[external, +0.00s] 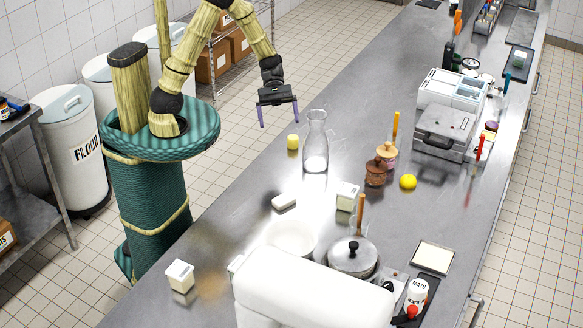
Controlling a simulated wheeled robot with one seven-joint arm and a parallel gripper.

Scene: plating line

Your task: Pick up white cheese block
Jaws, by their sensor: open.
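A low white block (284,201) with rounded edges lies on the steel counter left of the middle; it looks like the white cheese block, though I cannot be sure. My gripper (279,124) is open and empty, with two purple fingers pointing down. It hangs above the counter's left edge, farther up the picture than the white block and clear of it. Two boxier pale items stand on the counter: one box (347,196) right of the white block and another box (180,275) near the left front edge.
A glass carafe (316,150) and a small yellow piece (293,142) stand near my gripper. A white bowl (289,238), a lidded pot (352,257) and a large white rounded object (310,295) crowd the front. A lemon (408,181) and brown grinder (376,172) sit to the right.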

